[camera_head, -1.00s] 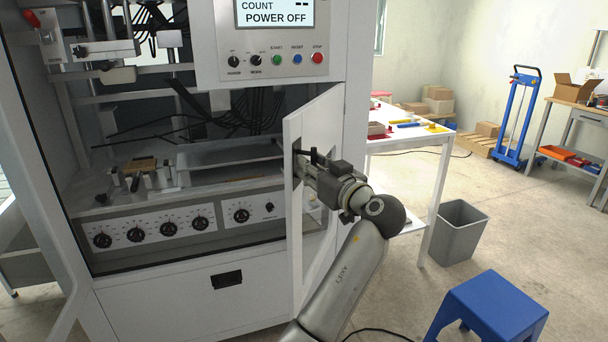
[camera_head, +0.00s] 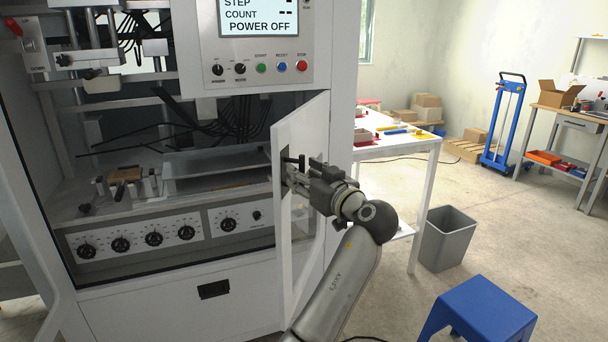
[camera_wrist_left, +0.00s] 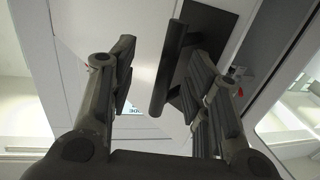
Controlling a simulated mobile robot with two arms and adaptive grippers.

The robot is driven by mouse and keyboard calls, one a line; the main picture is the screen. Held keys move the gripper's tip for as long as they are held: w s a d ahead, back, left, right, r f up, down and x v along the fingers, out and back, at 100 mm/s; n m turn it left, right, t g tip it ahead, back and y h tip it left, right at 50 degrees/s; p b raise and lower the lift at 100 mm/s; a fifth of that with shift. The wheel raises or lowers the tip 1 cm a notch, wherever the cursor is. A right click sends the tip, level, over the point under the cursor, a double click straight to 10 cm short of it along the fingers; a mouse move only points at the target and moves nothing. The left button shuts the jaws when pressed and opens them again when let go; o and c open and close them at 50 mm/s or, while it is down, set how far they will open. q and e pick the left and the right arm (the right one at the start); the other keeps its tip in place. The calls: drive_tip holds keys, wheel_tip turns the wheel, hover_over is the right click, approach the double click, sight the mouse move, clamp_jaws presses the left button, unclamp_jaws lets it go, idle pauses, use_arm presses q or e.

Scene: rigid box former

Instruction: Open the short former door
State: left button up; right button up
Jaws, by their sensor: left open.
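The short former door (camera_head: 284,240) is a white-framed panel with a window. It stands swung partly open at the right of the machine's opening. Its black handle bar (camera_wrist_left: 170,68) stands on a dark plate in the left wrist view. My left gripper (camera_head: 298,170) is at the handle, on the door's outer side. In the left wrist view its fingers (camera_wrist_left: 158,78) are apart, with the bar between them and gaps beside it. Firm contact cannot be made out. My right gripper does not show.
The white machine body (camera_head: 150,310) and its control panel (camera_head: 262,50) are on the left and above. A white table (camera_head: 395,150), a grey bin (camera_head: 446,238) and a blue stool (camera_head: 485,305) stand to the right of the door. Some bare floor lies between bin and stool.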

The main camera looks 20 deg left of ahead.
use_arm(q)
drive_tip(key=shift+w+r, duration=0.1)
drive_tip(key=shift+r, duration=0.3)
drive_tip(key=v, duration=0.7)
drive_tip(key=shift+s+d+f, duration=0.2)
drive_tip(key=shift+s+f, duration=0.05)
drive_tip(key=shift+f, duration=0.15)
